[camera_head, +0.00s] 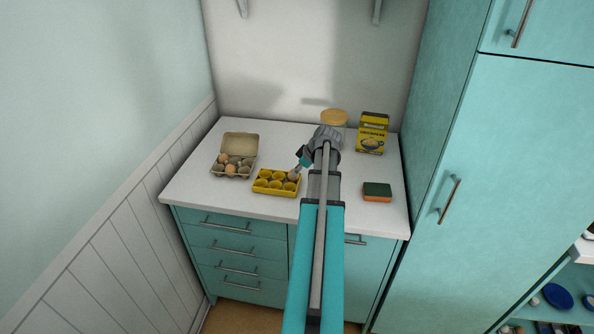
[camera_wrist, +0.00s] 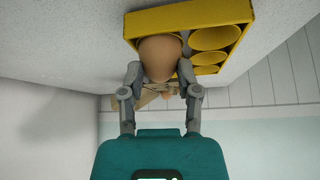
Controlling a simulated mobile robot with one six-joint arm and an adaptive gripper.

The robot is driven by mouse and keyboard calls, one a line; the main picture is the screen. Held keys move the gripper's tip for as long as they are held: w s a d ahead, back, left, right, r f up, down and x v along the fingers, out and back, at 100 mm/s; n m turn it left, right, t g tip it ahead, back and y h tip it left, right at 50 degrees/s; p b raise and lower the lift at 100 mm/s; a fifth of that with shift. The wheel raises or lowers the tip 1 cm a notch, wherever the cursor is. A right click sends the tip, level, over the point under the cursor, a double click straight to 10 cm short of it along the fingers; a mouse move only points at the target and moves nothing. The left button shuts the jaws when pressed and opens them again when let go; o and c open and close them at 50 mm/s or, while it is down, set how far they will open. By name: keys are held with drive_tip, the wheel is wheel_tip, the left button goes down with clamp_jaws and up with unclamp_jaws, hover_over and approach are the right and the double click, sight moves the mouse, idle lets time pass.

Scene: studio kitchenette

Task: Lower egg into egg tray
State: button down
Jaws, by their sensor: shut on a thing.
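The yellow egg tray (camera_head: 277,190) sits on the white counter, with several round cups. It also shows in the wrist view (camera_wrist: 220,22), at the top. My gripper (camera_head: 297,172) is at the tray's right end in the head view. In the wrist view my gripper (camera_wrist: 160,72) is shut on a brown egg (camera_wrist: 159,56), one finger on each side. The egg overlaps one cup at the tray's end. I cannot tell whether it touches the cup. The other visible cups look empty. In the head view my arm and gripper mostly hide the egg.
A grey egg carton (camera_head: 240,143) with its lid up holds several eggs left of the tray. A jar with a tan lid (camera_head: 334,117) and a yellow box (camera_head: 372,133) stand at the back. A green and orange sponge (camera_head: 377,191) lies right. The counter's front strip is clear.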

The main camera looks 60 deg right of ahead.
drive_tip(key=shift+c, duration=1.2)
unclamp_jaws()
drive_tip(key=shift+r, duration=0.2)
wheel_tip(320, 180, up, 6)
drive_tip(key=p, duration=0.6)
drive_tip(key=shift+f, duration=0.25)
drive_tip(key=shift+w+a+r+p, duration=0.15)
drive_tip(key=shift+r+p, duration=0.15)
drive_tip(key=w+a+r+p, duration=0.5)
drive_tip(key=w+a, duration=0.7)
drive_tip(key=shift+w+a+r, duration=0.15)
drive_tip(key=shift+a+r, duration=0.05)
drive_tip(key=shift+a, duration=0.15)
